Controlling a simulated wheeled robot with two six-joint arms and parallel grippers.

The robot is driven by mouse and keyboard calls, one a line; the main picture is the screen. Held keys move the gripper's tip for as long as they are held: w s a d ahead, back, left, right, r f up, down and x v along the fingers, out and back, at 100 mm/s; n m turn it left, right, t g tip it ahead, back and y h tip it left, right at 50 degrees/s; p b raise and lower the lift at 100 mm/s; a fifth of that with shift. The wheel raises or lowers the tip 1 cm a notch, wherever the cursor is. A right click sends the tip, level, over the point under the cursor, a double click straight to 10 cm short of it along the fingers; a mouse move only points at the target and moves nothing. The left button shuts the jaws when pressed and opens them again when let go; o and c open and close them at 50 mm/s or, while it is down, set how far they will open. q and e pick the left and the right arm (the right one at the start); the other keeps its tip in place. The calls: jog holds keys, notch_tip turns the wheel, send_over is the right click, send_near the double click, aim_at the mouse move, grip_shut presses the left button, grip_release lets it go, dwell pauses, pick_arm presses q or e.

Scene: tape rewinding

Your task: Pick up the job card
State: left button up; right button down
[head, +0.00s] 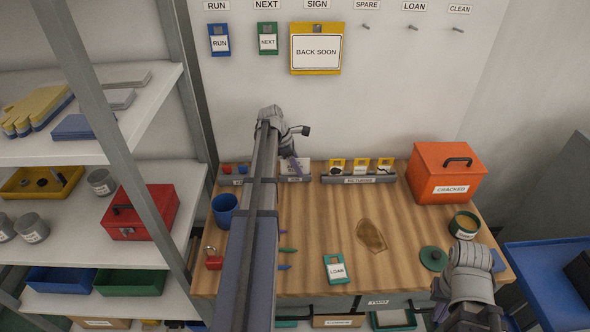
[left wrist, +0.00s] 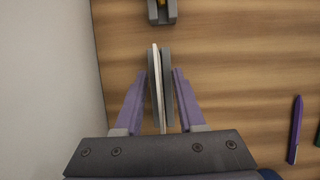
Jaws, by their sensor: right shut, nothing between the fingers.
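The job card (left wrist: 156,80) shows edge-on in the left wrist view as a thin white strip standing in a narrow grey holder (left wrist: 166,75). In the head view, that holder (head: 295,178) is at the back of the bench, partly hidden by my left arm. My left gripper (left wrist: 159,78) has one purple finger on each side of the card and holder, with small gaps showing. It also shows in the head view (head: 297,166), over the back of the bench. My right gripper (head: 468,262) is shut and empty at the bench's front right, by the green lid (head: 433,258).
A rack with yellow-topped cards (head: 358,179), an orange CRACKED box (head: 448,176) and an open tin (head: 464,225) stand on the bench. A blue cup (head: 225,210) and red padlock (head: 213,261) are left.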

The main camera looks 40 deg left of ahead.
pick_arm(q)
jog(key=shift+c, duration=0.4)
grip_shut()
dwell(0.4)
